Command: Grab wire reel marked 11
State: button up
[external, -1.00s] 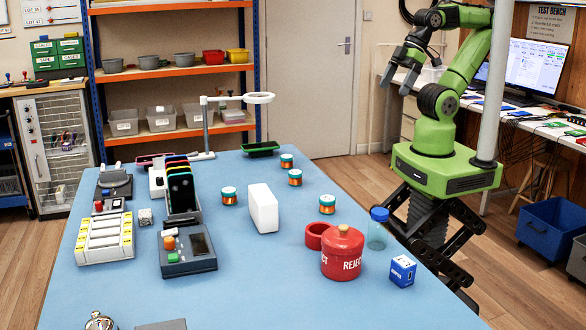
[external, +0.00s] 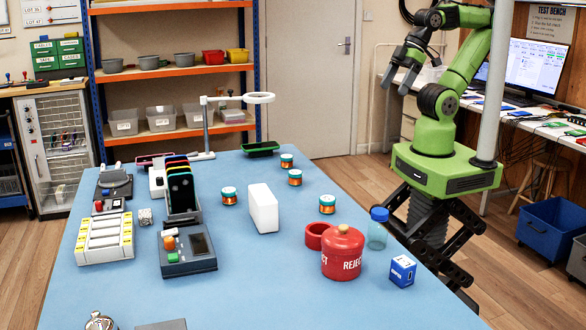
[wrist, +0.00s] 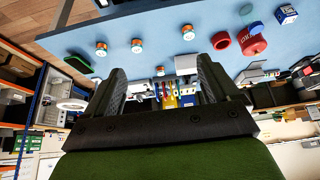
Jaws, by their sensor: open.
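Several wire reels with orange-copper windings and teal and white tops stand on the blue table: one at the back (external: 287,161), one just in front of it (external: 295,178), one left of the white block (external: 229,196), and one to its right (external: 327,204). No number can be read on any of them.
A white block (external: 263,209) stands amid the reels. A red reject jar (external: 342,255), a blue-capped jar (external: 377,232) and a blue box (external: 402,271) stand near the right edge. A ring lamp (external: 250,98) rises at the back. Phones and devices crowd the left side.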

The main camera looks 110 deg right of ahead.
jog(key=shift+c, duration=0.6)
jog(key=shift+w, duration=0.1)
